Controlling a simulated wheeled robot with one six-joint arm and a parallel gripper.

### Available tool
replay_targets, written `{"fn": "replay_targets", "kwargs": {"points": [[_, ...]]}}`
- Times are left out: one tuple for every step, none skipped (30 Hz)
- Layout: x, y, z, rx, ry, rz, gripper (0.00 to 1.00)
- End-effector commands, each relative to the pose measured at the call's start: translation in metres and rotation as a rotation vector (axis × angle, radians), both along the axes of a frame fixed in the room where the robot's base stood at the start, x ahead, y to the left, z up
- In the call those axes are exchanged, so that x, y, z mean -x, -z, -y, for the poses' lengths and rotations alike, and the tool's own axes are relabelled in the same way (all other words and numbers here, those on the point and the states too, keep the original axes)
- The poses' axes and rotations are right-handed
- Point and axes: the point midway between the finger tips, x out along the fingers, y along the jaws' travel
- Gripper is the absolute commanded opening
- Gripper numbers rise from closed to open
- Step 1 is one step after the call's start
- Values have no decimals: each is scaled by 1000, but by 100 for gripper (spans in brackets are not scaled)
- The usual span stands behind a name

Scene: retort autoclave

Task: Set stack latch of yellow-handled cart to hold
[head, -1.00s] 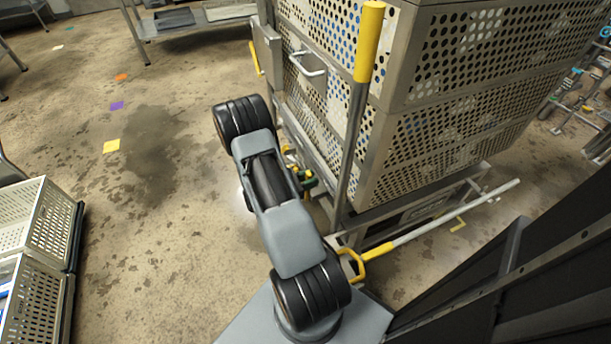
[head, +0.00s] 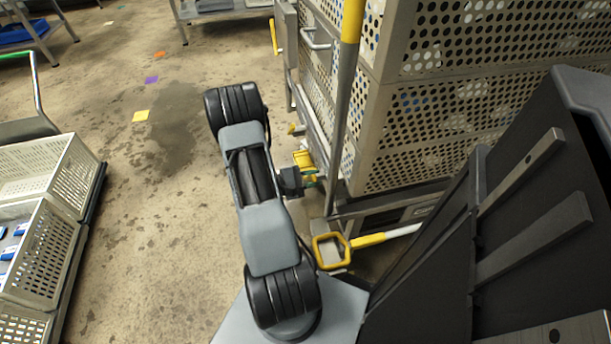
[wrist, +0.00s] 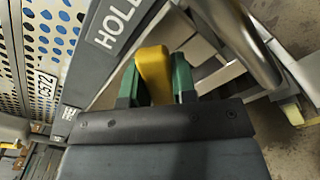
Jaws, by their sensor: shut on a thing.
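The cart (head: 345,135) of stacked perforated metal crates stands right of my arm in the head view, with a yellow-topped upright handle (head: 352,22). In the wrist view, my gripper (wrist: 157,82) has its green fingers shut on the yellow latch handle (wrist: 154,72), one finger on each side. A grey plate (wrist: 115,30) beside it carries lettering that reads "HOL", the rest cut off. In the head view the gripper (head: 308,174) is small and partly hidden behind my arm, low at the cart's near side. The latch's exact setting cannot be told.
A yellow loop-ended bar (head: 331,251) sticks out low near my base. White crates (head: 62,215) stand on a dark base at the left. A metal bench (head: 225,14) is at the back. The floor between is open, with small coloured markers.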

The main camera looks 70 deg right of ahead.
Motion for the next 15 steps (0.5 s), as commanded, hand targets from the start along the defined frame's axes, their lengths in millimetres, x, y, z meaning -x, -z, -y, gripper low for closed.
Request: {"fn": "replay_targets", "kwargs": {"points": [[2, 1, 0, 6, 6, 2, 0], [3, 1, 0, 8, 8, 5, 0], [3, 1, 0, 10, 9, 6, 0], [4, 1, 0, 12, 11, 8, 0], [4, 1, 0, 13, 11, 9, 0], [5, 1, 0, 13, 12, 10, 0], [5, 1, 0, 14, 12, 11, 0], [5, 1, 0, 14, 13, 12, 0], [5, 1, 0, 14, 13, 12, 0], [5, 1, 0, 14, 13, 12, 0], [5, 2, 0, 14, 13, 12, 0], [5, 2, 0, 13, 12, 12, 0], [5, 2, 0, 13, 12, 12, 0], [5, 2, 0, 13, 12, 12, 0], [5, 2, 0, 13, 12, 12, 26]]}}
